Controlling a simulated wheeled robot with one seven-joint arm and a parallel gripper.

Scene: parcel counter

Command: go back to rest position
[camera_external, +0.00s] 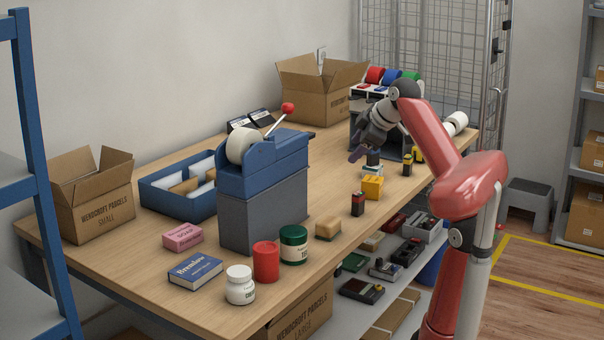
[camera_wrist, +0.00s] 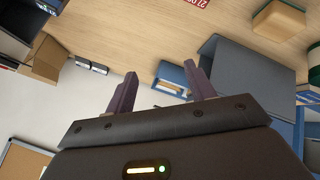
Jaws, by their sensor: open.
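My gripper (camera_external: 357,154) hangs over the right part of the wooden counter (camera_external: 215,285), at the end of my bent red and white arm. In the wrist view its two dark purple fingers (camera_wrist: 163,88) are spread apart with nothing between them. Below and beside it in the outside view stand a small stamp-like item with a teal band (camera_external: 372,160) and a yellow block (camera_external: 372,187). The gripper looks apart from both, though its exact height is hard to tell.
A blue tape dispenser (camera_external: 262,165) on a grey block (camera_external: 262,208) stands mid-counter. A blue tray (camera_external: 180,207), open cartons (camera_external: 98,208) (camera_external: 318,92), jars (camera_external: 240,285) and a red cylinder (camera_external: 266,262) surround it. A wire cage (camera_external: 430,50) stands behind the counter. Open floor lies right.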

